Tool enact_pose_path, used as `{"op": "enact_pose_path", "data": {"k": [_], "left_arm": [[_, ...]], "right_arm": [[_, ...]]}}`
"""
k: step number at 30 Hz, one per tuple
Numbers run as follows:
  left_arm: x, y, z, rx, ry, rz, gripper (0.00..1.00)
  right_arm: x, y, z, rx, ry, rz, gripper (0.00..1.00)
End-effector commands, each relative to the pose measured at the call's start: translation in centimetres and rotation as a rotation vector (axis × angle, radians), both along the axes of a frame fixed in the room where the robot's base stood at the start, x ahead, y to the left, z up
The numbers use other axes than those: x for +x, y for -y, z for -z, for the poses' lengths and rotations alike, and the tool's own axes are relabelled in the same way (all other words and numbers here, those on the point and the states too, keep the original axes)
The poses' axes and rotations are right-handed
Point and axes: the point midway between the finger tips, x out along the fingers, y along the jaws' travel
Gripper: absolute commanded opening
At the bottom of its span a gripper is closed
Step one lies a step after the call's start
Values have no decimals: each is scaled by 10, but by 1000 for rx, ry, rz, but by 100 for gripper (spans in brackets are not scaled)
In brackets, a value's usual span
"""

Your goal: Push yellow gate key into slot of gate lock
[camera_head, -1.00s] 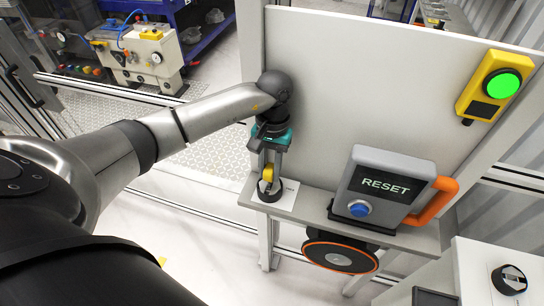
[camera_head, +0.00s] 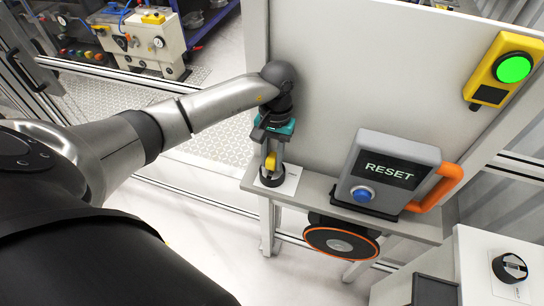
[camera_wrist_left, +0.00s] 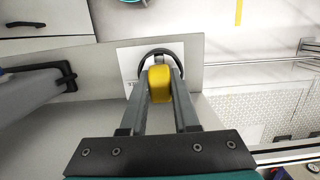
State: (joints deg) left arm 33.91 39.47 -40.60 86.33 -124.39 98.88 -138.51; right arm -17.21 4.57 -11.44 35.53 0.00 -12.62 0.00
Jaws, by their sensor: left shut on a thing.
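The yellow gate key (camera_head: 271,160) is held between the fingers of my left gripper (camera_head: 270,158), which is shut on it and points down. The gate lock (camera_head: 272,179) is a dark round body on a white plate at the left end of the grey shelf. The key is directly over the lock. In the left wrist view the yellow key (camera_wrist_left: 160,84) sits between the fingertips, in front of the lock's dark ring (camera_wrist_left: 148,54). The slot is hidden, so I cannot tell how far the key is in it. My right gripper is not in view.
A grey RESET box (camera_head: 385,172) with a blue button and orange handle stands on the grey shelf (camera_head: 318,191), right of the lock. A white panel (camera_head: 350,70) rises behind. A yellow box with a green light (camera_head: 513,69) hangs at the upper right.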

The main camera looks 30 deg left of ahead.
Motion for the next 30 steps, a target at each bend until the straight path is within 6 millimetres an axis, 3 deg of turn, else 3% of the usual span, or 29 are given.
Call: {"op": "enact_pose_path", "data": {"k": [5, 6, 14, 23, 30], "left_arm": [[0, 0, 0, 0, 0, 0, 0], [0, 0, 0, 0, 0, 0, 34], [0, 0, 0, 0, 0, 0, 63], [0, 0, -2, 0, 1, 0, 64], [2, -1, -35, 2, 7, 1, 64]], "right_arm": [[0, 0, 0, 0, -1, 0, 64], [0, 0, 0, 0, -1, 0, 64], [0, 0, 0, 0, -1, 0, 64], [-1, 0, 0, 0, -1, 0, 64], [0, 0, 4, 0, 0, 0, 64]]}}
